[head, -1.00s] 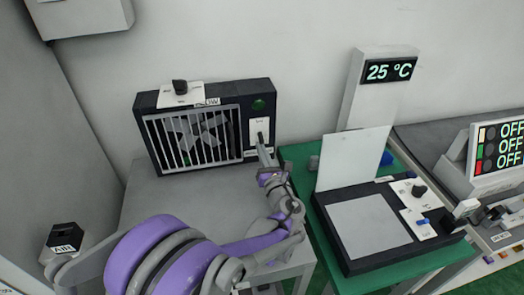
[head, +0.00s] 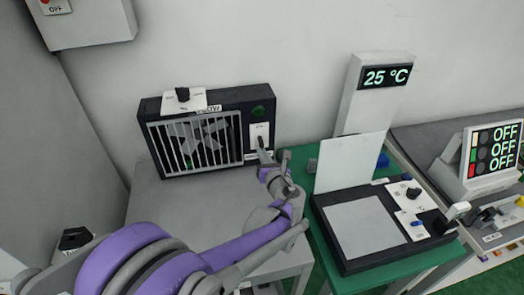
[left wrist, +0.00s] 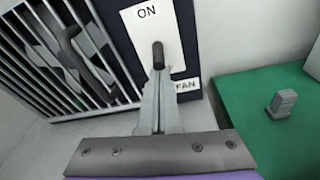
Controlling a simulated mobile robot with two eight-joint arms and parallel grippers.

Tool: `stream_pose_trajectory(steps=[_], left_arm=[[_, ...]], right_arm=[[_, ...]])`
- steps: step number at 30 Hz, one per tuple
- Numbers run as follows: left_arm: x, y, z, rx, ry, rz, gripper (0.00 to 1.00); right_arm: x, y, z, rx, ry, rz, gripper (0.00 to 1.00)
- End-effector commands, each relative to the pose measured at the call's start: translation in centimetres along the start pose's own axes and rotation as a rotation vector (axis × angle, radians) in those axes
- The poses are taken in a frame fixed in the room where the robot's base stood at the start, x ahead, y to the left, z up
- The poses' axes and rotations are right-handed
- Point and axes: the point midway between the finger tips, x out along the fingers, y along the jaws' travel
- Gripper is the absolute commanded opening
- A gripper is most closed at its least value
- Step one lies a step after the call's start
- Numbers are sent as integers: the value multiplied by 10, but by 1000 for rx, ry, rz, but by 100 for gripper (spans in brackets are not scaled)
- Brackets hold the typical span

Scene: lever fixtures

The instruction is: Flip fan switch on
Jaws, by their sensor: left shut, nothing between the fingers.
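The fan (head: 195,145) is a black box with a white grille, standing on the grey table by the wall. Its white switch plate (head: 260,131) is at the right of its front. In the left wrist view the plate (left wrist: 168,30) reads ON at the top, with a FAN label beside its lower edge. The short dark switch lever (left wrist: 158,54) sits below the word ON. My left gripper (head: 263,153) is shut and empty, its fingertips (left wrist: 159,74) right at the lever's lower end; contact is unclear. My right gripper is not in view.
A knob (head: 182,94) on a white plate sits atop the fan. Right of it, a green table (head: 300,165) holds a black device (head: 365,225) with a raised white panel (head: 340,163). A 25 °C display (head: 387,76) stands behind. The grey tabletop (head: 160,205) is clear left of my arm.

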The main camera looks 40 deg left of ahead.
Motion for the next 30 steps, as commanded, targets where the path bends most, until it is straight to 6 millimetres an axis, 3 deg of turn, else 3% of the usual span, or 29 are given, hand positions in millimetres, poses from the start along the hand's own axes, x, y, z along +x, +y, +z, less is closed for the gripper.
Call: stream_pose_trajectory(steps=[9, 17, 30], left_arm=[[-7, 5, 22, 15, 270, -49, 0], [-9, 7, 31, 29, 466, -85, 0], [-10, 7, 33, 30, 456, -85, 0]], right_arm=[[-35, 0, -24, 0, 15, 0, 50], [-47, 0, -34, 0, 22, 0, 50], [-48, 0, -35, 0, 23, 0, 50]])
